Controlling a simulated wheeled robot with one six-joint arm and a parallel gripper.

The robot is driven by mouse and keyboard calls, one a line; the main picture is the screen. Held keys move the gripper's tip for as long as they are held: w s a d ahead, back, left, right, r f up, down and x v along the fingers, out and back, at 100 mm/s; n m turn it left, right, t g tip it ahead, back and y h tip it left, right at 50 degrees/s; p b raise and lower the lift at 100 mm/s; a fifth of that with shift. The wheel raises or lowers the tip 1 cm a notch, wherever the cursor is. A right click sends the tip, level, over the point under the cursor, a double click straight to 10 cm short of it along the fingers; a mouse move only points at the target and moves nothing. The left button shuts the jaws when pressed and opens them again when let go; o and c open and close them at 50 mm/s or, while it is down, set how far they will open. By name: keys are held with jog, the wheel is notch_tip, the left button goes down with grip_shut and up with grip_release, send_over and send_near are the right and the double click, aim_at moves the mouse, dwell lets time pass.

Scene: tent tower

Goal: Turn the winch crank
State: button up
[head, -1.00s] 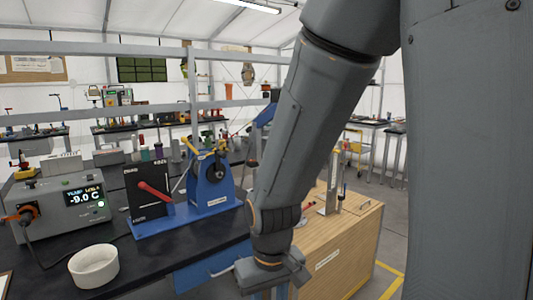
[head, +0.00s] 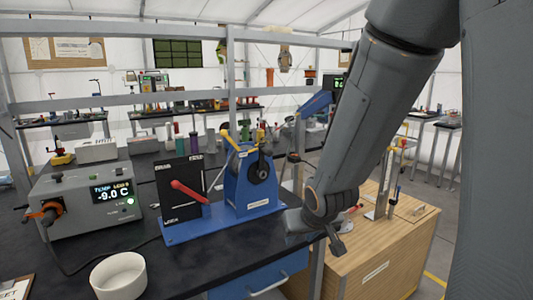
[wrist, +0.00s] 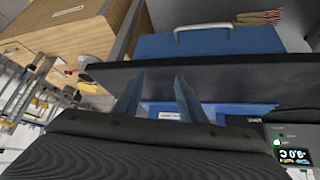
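The winch (head: 250,190) is a blue stand with a black round drum and yellow bars on top, on a blue base plate (head: 185,234) on the black bench. A black panel (head: 172,205) with a red lever (head: 190,191) stands left of it on the same plate. Which part is the crank is hard to tell. My gripper (wrist: 155,88) is low at the bench's front edge, right of the winch in the head view, apart from it. In the wrist view its two fingers are spread with nothing between them. The blue plate shows beyond the fingers; the drum is not visible there.
A grey box with a temperature display (head: 85,205) and a white bowl (head: 119,277) are on the bench to the left. A wooden cabinet (head: 375,250) stands to the right. A blue drawer (wrist: 210,41) with a metal handle is under the bench edge.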

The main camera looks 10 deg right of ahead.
jog(key=w+d+r+t+y, duration=0.1)
jog(key=w+r+t+y, duration=0.1)
jog(key=w+r+t, duration=0.6)
jog(key=n+t+y, duration=0.2)
jog(key=y, duration=0.2)
send_near(271, 153)
jog(key=w, duration=0.3)
jog(key=shift+w+a, duration=0.45)
jog(key=shift+a, duration=0.15)
jog(key=shift+p+x, duration=0.4)
jog(key=shift+x, duration=3.15)
jog(key=shift+a, duration=0.1)
grip_shut()
